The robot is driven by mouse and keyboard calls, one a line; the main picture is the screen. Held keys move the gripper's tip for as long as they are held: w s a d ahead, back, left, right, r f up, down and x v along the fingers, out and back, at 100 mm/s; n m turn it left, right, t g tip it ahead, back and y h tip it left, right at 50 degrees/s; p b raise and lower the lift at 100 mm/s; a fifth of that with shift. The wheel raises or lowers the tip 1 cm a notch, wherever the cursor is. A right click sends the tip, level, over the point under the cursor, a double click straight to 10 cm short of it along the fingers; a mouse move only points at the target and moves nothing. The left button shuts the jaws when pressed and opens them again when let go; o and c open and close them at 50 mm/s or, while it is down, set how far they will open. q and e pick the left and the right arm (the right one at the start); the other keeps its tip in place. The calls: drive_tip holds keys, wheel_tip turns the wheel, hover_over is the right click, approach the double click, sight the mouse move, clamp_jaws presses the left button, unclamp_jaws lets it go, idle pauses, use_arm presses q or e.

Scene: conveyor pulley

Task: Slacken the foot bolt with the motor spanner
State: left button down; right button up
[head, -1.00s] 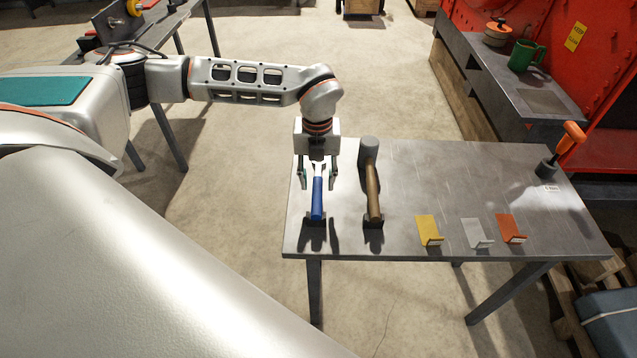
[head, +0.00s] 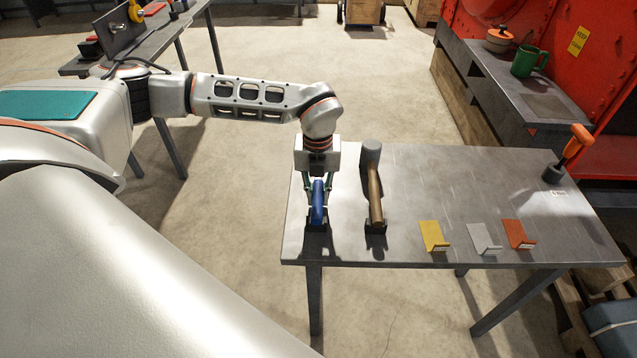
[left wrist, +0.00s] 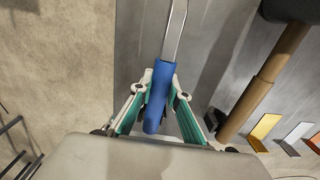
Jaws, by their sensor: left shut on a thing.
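I cannot make out the foot bolt. My right gripper is out of view.
Yellow (head: 432,234), grey (head: 483,238) and orange (head: 517,233) brackets sit along the front edge. An orange-handled tool (head: 575,145) stands at the right. A shelf with a green mug (head: 526,62) is behind.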

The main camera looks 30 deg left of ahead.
use_arm(q)
drive_tip(key=shift+r+p, duration=1.25)
drive_tip(key=shift+r, duration=0.4)
drive_tip(key=shift+r+p, duration=1.45)
drive_tip(key=shift+r, duration=0.45)
drive_tip(key=shift+s+d+r+p, duration=0.65)
drive_tip(key=shift+s+r, duration=0.3)
drive_tip(key=shift+s, duration=0.05)
drive_tip(key=s+d+r, duration=0.6)
drive_tip(key=s+r, duration=0.4)
drive_tip(key=shift+s+d+b, duration=0.3)
drive_tip(key=shift+s, duration=0.1)
